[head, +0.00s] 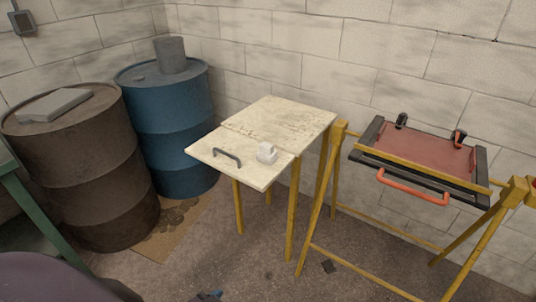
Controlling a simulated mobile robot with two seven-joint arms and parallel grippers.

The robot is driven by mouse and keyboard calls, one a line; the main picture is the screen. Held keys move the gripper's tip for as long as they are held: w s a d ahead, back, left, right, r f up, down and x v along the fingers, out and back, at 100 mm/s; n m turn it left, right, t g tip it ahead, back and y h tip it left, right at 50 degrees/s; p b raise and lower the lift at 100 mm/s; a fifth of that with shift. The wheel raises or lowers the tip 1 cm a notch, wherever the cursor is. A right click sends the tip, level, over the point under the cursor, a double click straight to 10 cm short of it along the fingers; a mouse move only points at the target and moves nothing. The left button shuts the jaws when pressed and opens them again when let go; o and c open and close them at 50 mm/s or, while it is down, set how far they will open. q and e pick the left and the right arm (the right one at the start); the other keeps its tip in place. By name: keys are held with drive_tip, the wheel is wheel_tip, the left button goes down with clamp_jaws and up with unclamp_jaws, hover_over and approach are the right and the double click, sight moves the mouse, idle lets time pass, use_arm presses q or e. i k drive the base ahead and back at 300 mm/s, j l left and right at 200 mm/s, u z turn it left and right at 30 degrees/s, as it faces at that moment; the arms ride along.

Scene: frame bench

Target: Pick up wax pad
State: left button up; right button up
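A small white block with a raised part on top (266,153) sits on the front part of a pale, worn wooden table (288,112). It looks like the wax pad, though its details are too small to be sure. A dark curved handle (227,157) is on the tabletop just left of it, apart from it.
A brown barrel (85,175) with a grey slab (54,104) and a blue barrel (174,130) with a grey cylinder (171,55) stand left. A yellow stand at right bears a dark frame with a red panel (420,150) and orange handle (412,187).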

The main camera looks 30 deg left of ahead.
sight(267, 155)
drive_tip(key=i+j, duration=0.15)
drive_tip(key=j, duration=0.5)
drive_tip(key=i+j, duration=0.1)
drive_tip(key=j, duration=0.55)
drive_tip(key=i+j+z, duration=0.1)
drive_tip(key=j, duration=0.6)
drive_tip(key=i+j, duration=0.15)
drive_tip(key=j, duration=0.5)
drive_tip(key=i+j, duration=0.1)
drive_tip(key=j, duration=0.55)
drive_tip(key=z, duration=0.05)
